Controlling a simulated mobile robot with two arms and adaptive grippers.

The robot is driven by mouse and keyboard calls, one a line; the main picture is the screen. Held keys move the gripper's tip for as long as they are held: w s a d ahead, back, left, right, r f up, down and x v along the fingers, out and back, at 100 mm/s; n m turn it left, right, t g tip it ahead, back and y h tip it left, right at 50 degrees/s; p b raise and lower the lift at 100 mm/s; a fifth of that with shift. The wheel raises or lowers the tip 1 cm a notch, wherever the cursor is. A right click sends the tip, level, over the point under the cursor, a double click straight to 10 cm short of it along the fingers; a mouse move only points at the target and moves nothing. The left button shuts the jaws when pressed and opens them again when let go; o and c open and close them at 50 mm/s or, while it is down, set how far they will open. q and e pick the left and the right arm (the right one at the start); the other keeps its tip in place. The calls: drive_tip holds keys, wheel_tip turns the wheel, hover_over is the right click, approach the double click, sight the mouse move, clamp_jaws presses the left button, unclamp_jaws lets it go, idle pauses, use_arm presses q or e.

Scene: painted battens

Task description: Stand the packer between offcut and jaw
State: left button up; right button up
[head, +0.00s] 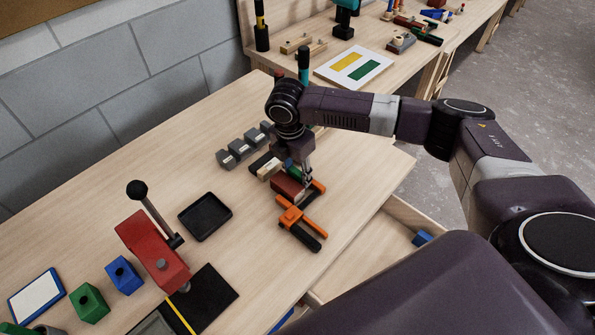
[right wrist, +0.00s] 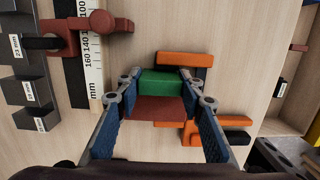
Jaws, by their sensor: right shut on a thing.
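My right gripper (head: 305,181) is shut on a green block (right wrist: 160,83), which I take for the packer. In the right wrist view the fingertips (right wrist: 158,76) sit at either end of it. A dark red block (head: 288,188), seemingly the offcut, lies right beside the green block; it also shows in the right wrist view (right wrist: 158,108). An orange clamp (head: 291,215) with a black bar lies by the red block. Its orange jaw pieces show at the far side (right wrist: 185,58) and right (right wrist: 192,133). Whether the green block touches the bench is unclear. My left gripper is out of view.
A ruler (right wrist: 91,65) and a grey stepped block (head: 232,154) with labels lie left of the gripper. A black tray (head: 205,216) and a red press (head: 152,252) stand further left. An open drawer (head: 343,282) lies below the bench's right edge.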

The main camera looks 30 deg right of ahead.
drive_tip(key=shift+f, duration=0.1)
drive_tip(key=o, duration=1.1)
drive_tip(key=r+b, duration=0.1)
drive_tip(key=r, duration=0.3)
drive_tip(key=a+r, duration=0.1)
drive_tip(key=r, duration=0.3)
drive_tip(key=r+b, duration=0.1)
drive_tip(key=r, duration=0.3)
drive_tip(key=shift+s+a+r+b, duration=0.15)
drive_tip(key=shift+s+a+b, duration=0.05)
drive_tip(key=shift+b, duration=0.1)
